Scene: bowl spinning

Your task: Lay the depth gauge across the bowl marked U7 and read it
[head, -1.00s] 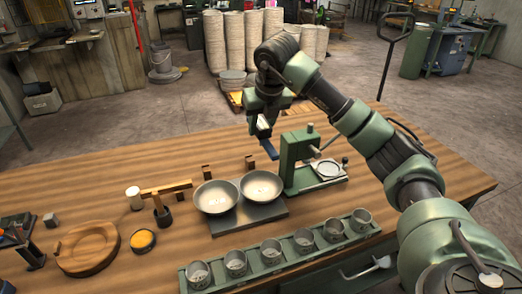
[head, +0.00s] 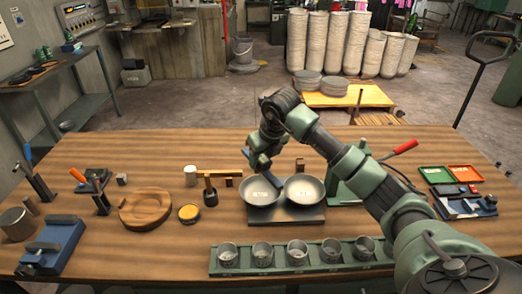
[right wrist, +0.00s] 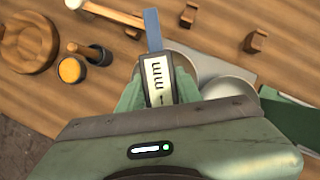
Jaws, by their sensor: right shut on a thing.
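My right gripper (head: 263,158) is shut on the depth gauge (head: 257,168), a dark block with a blue bar. In the right wrist view its white "mm" display (right wrist: 158,80) shows between the green fingers, with the blue bar (right wrist: 153,30) beyond. Two grey metal bowls stand side by side on a grey plate (head: 290,216): the left bowl (head: 256,199) and the right bowl (head: 308,191). The gauge hangs at the left bowl's back rim; I cannot tell whether it touches. I cannot read the bowl marks. My left gripper is out of view.
A green rack (head: 240,270) with several cups lies in front of the bowls. A wooden mallet (head: 212,173), yellow tin (head: 188,213) and round wooden block (head: 146,207) are to the left. A green press (head: 343,190) stands right of the bowls, partly behind my arm.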

